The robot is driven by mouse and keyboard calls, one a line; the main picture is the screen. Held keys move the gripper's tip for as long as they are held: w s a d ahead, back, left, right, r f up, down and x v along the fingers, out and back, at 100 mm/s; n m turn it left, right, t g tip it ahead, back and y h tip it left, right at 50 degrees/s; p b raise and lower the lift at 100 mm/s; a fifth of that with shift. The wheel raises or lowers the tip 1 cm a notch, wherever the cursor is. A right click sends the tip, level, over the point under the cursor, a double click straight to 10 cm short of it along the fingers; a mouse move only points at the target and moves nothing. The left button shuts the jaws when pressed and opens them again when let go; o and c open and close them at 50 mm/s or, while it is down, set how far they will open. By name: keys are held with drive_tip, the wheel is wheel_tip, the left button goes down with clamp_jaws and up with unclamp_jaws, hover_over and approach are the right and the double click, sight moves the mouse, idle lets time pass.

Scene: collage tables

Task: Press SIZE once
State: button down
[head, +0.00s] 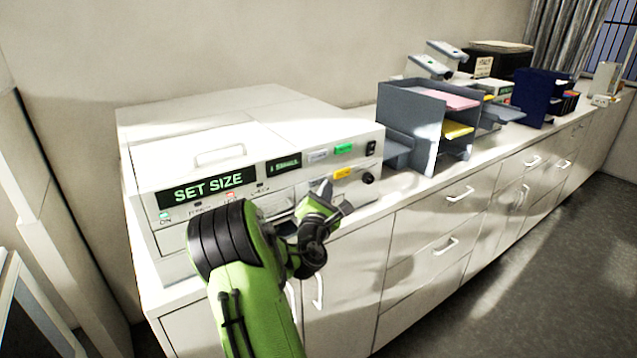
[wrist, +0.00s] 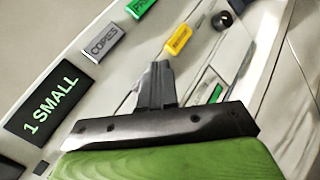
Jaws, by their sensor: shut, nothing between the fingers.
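The pale machine (head: 250,130) stands on the counter, its front panel lit. Its large display (head: 208,188) reads SET SIZE. A smaller display (wrist: 42,112) reads 1 SMALL in the wrist view. A grey button (wrist: 103,40) reads COPIES. A green button (wrist: 140,7) is cut off at the top edge. A yellow button (wrist: 178,39) has a label too small to read. No button marked SIZE can be read; my gripper hides part of the panel beside the yellow one. My gripper (head: 327,190) is shut and empty, close before the panel; contact cannot be told. Its fingertips (wrist: 157,68) show in the wrist view.
A black knob (head: 368,178) and a black switch (head: 371,148) sit at the panel's right end. Grey letter trays (head: 410,108) stand right of the machine, with a dark blue file holder (head: 537,97) farther along. The white cabinets (head: 430,245) have protruding handles. Floor at right is clear.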

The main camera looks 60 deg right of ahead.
drive_tip(key=shift+w+d, duration=0.1)
drive_tip(key=shift+w, duration=0.05)
drive_tip(key=shift+w+d, duration=0.15)
drive_tip(key=shift+w, duration=0.1)
drive_tip(key=shift+w+d+p, duration=0.15)
drive_tip(key=shift+w+p, duration=0.25)
drive_tip(key=shift+p, duration=0.1)
idle(0.8)
drive_tip(key=shift+s, duration=0.1)
drive_tip(key=shift+s+a+b, duration=0.3)
drive_tip(key=shift+s+a, duration=0.1)
drive_tip(key=shift+s, duration=0.25)
drive_tip(key=s, duration=0.1)
drive_tip(key=s+a+b, duration=0.1)
drive_tip(key=s, duration=0.1)
drive_tip(key=s+a, duration=0.1)
drive_tip(key=shift+s+a, duration=0.1)
drive_tip(key=shift+s, duration=0.15)
